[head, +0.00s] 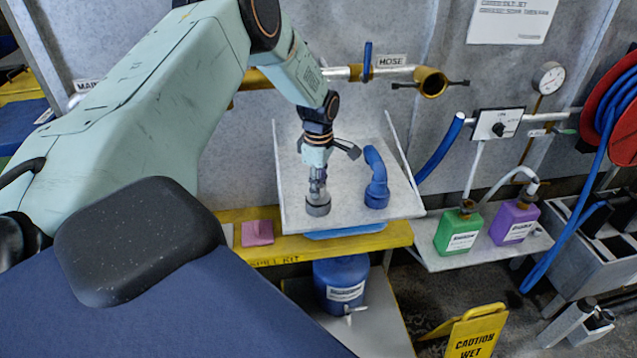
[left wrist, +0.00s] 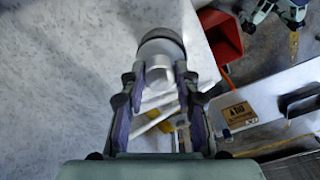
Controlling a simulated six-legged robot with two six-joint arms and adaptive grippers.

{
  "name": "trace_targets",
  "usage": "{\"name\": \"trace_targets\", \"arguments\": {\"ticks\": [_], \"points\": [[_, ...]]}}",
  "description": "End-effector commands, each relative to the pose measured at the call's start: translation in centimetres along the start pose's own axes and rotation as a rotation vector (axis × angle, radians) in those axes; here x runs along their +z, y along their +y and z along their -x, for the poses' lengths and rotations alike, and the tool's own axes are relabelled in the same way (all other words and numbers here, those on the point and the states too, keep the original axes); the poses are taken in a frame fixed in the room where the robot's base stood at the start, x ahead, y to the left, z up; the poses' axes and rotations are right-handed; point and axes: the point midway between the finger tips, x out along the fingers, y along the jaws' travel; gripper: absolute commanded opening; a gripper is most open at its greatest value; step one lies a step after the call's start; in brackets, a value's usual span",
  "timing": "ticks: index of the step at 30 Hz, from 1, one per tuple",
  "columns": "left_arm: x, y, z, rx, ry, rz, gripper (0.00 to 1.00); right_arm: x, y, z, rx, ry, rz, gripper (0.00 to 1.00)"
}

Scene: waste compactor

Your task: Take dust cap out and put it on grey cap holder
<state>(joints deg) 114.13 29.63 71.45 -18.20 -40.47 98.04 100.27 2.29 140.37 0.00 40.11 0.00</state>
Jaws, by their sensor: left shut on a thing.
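My left gripper (head: 317,184) points down and is shut on the dust cap (head: 318,207), a grey round cap with a dark rim. The dust cap also shows in the left wrist view (left wrist: 162,44), between and beyond the fingers of my left gripper (left wrist: 160,92). In the head view it is over the front left part of a grey tray (head: 346,213), which may be the grey cap holder. I cannot tell whether cap and tray touch. The brass hose coupling (head: 431,82) on the wall is open, its levers spread. My right gripper is not in view.
A blue elbow fitting (head: 376,180) stands on the tray right of the cap. A pink pad (head: 257,232) lies on the yellow shelf (head: 285,245). Green (head: 459,232) and purple (head: 515,221) bottles stand on a shelf at right. The tray between cap and elbow is clear.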

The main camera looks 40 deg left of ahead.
Motion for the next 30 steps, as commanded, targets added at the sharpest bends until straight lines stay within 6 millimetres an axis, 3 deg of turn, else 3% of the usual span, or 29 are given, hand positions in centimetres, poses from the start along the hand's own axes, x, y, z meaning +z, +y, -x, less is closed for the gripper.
{"name": "trace_targets", "arguments": {"ticks": [8,9,18,24,28,30], "points": [[0.01,0.02,0.03,0.001,0.0,0.0,0.0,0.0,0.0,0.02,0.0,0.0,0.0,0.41],[0.01,0.02,0.03,0.001,0.0,0.0,0.34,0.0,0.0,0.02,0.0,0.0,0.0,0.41],[0.01,0.0,0.02,0.0,0.0,0.0,0.58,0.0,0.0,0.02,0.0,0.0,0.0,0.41],[0.0,-0.01,0.02,0.0,0.0,0.0,0.58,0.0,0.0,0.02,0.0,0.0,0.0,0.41],[0.0,-0.03,-0.01,-0.001,0.0,0.0,0.69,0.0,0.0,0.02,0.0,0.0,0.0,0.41],[0.0,-0.03,0.0,-0.001,0.0,0.0,0.69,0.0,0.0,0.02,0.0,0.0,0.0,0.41]]}}
